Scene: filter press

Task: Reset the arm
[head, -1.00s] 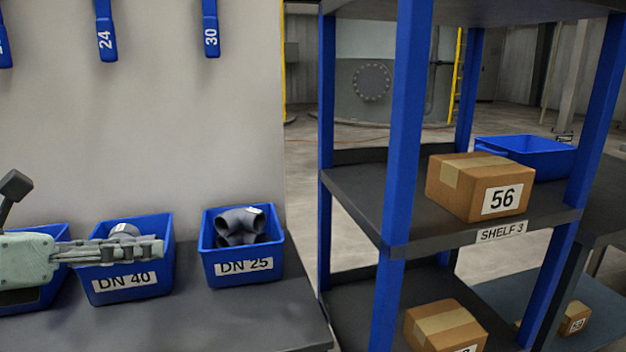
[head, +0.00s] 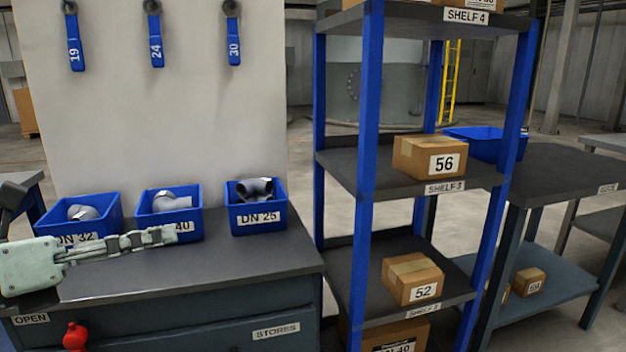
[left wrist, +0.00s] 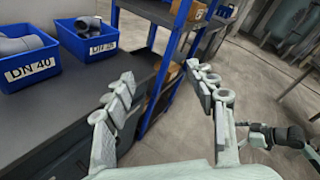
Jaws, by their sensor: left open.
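My left gripper (head: 150,240) comes in from the left in the head view, in front of the blue bins on the dark bench. In the left wrist view its two fingers (left wrist: 160,100) are spread apart with nothing between them. Below them are the bench's edge, the shelf rack and the floor. A dark jointed part with pale pieces (left wrist: 280,137) shows at the right of the left wrist view; I cannot tell whether it is my right gripper. My right gripper is not in the head view.
Blue bins DN 32 (head: 80,220), DN 40 (head: 168,212) and DN 25 (head: 256,206) stand on the bench (head: 240,250). A blue-posted rack (head: 368,120) holds boxes 56 (head: 430,158) and 52 (head: 413,278). A dark table (head: 560,175) stands at the right.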

